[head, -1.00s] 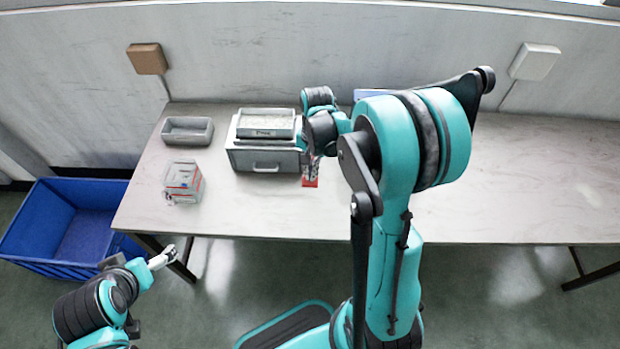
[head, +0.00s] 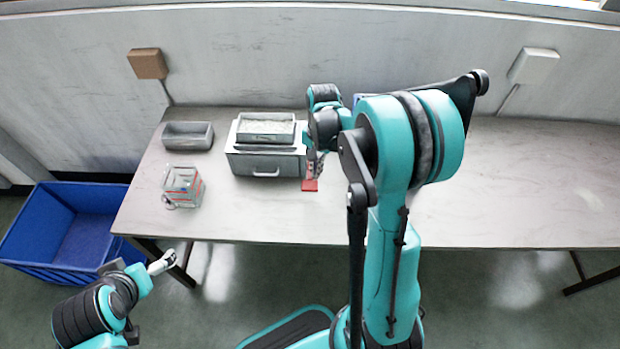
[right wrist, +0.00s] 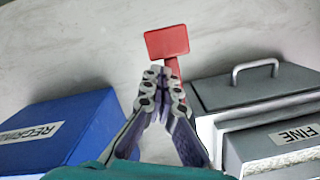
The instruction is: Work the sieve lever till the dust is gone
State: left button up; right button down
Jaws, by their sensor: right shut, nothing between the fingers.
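The sieve is a grey box with a handled drawer front (head: 265,166). A grey tray of pale granules (head: 266,127) sits on top. In the right wrist view, its corner shows a FINE label (right wrist: 297,134). A red lever with a flat paddle (right wrist: 167,42) stands at the box's right side; it also shows in the head view (head: 310,185). My right gripper (right wrist: 162,74) is shut and empty, fingertips just short of the paddle and over its stem; contact cannot be told. My left gripper (head: 163,262) is off the table's front left; its fingers are too small to judge.
A blue bin labelled REGRIND (right wrist: 60,130) lies across from the sieve. An empty grey tray (head: 187,135) and a clear box (head: 183,187) stand on the table's left. A blue crate (head: 70,225) is on the floor. The table's right side (head: 540,190) is clear.

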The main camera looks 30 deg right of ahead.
notch_tip(320, 180, up, 12)
jog(key=d, duration=0.1)
jog(key=shift+w, duration=0.35)
dwell(0.8)
